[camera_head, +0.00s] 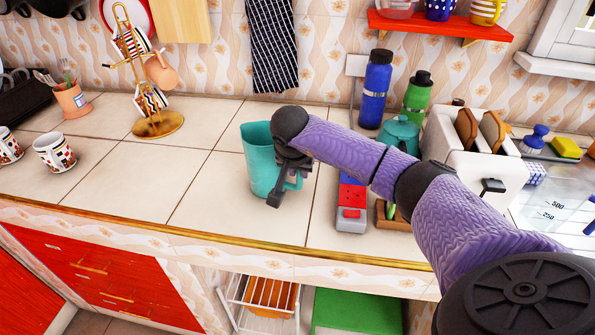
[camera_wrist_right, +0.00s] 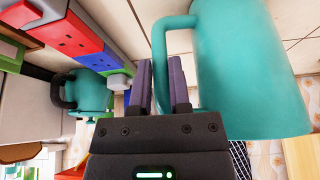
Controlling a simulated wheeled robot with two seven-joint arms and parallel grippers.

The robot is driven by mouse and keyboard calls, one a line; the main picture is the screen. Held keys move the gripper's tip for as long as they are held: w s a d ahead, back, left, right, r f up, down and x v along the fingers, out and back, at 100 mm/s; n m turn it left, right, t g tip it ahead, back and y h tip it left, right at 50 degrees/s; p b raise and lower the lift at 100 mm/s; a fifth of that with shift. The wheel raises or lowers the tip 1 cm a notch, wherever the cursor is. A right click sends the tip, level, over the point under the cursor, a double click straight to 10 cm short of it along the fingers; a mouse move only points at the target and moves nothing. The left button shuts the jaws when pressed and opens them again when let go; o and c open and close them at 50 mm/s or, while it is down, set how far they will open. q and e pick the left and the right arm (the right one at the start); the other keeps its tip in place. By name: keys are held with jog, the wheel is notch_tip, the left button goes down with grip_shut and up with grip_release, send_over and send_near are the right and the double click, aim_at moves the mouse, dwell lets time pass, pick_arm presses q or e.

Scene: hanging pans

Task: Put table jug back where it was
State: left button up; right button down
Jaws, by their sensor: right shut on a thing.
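The teal jug (camera_head: 259,160) stands on, or just above, the tiled counter, left of my right gripper; I cannot tell if it touches the tiles. In the right wrist view the jug (camera_wrist_right: 245,70) fills the right side, its handle reaching between the fingers. My right gripper (camera_head: 284,186) is shut on the jug's handle, and its fingers (camera_wrist_right: 161,85) show in the wrist view. Part of the jug is hidden behind the gripper. My left gripper is not in view.
A gold mug stand (camera_head: 158,125) and patterned cups (camera_head: 54,153) stand left. The counter (camera_head: 190,180) left of the jug is clear.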

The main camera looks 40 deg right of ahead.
jog(key=c, duration=0.6)
grip_release()
jog(key=shift+r, duration=0.1)
jog(key=p+v, duration=0.3)
jog(key=v, duration=0.9)
